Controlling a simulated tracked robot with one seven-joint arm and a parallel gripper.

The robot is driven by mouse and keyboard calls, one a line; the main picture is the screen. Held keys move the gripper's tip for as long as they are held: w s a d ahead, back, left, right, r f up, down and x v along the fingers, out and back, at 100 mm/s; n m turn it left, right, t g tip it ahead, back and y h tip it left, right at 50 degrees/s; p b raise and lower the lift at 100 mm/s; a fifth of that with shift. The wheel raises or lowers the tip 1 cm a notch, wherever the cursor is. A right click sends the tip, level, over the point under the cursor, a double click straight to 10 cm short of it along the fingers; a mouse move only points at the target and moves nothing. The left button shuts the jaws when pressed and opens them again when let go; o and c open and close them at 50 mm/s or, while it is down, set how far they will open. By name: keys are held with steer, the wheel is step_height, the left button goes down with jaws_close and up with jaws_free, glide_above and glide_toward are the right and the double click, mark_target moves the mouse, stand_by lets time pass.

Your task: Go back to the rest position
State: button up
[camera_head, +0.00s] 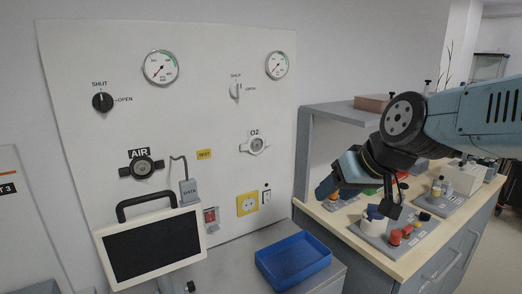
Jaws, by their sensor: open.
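My gripper (392,208) hangs from the dark wrist of my blue-grey arm, which reaches in from the right edge.
A white wall panel (225,110) carries gauges, knobs and AIR and O2 ports. A black-screened monitor (150,250) stands before it. An empty blue tray (294,262) sits on a grey surface between panel and bench. Red caps (395,237) and bottles crowd the bench.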

steer(key=s+d+m+h, duration=0.2)
steer(key=s+d+h, duration=0.2)
steer(key=s+d, duration=0.2)
steer(key=shift+d+r+m+g, duration=0.4)
steer(key=shift+d, duration=0.6)
